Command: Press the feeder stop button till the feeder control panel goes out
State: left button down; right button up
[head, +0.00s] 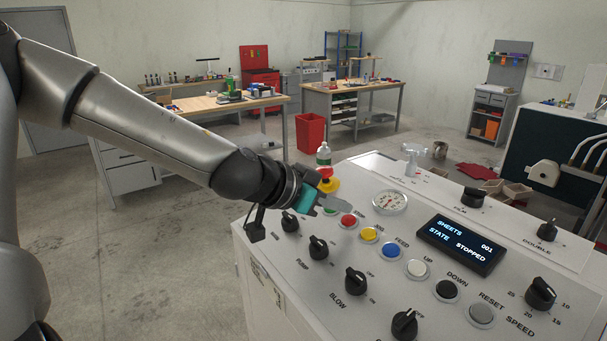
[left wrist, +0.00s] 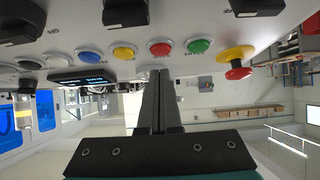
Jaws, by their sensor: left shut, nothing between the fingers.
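The control panel display (head: 461,244) is lit and reads SHEETS 001, STATE STOPPED. A row of round buttons runs along the panel; the red button (head: 348,221) sits between a green one (head: 330,210) and a yellow one (head: 369,235). My left gripper (head: 343,206) is shut and empty, its fingertips close to the red and green buttons. In the left wrist view the shut fingertips (left wrist: 159,76) point toward the red button (left wrist: 160,48), apparently with a small gap. The left wrist view is upside down. I cannot read the red button's label. My right gripper is out of view.
A red mushroom button on a yellow base (head: 329,185) stands close behind the gripper. A round gauge (head: 389,202), a blue button (head: 391,251) and several black knobs (head: 356,280) crowd the panel. Workbenches (head: 350,88) and a red bin (head: 310,132) stand farther back.

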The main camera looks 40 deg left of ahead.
pick_arm(q)
jog(key=shift+s+r, duration=0.15)
jog(key=shift+r, duration=0.6)
jog(key=shift+s+r, duration=0.15)
jog(key=shift+s, duration=0.15)
jog(key=shift+s+a+r+p, duration=0.45)
jog(key=shift+s+a+r, duration=0.15)
jog(key=shift+s, duration=0.15)
jog(key=v, duration=0.6)
jog(key=shift+s+p, duration=0.3)
jog(key=shift+p, duration=0.15)
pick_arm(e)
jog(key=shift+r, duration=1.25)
pick_arm(q)
jog(key=shift+r, duration=0.1)
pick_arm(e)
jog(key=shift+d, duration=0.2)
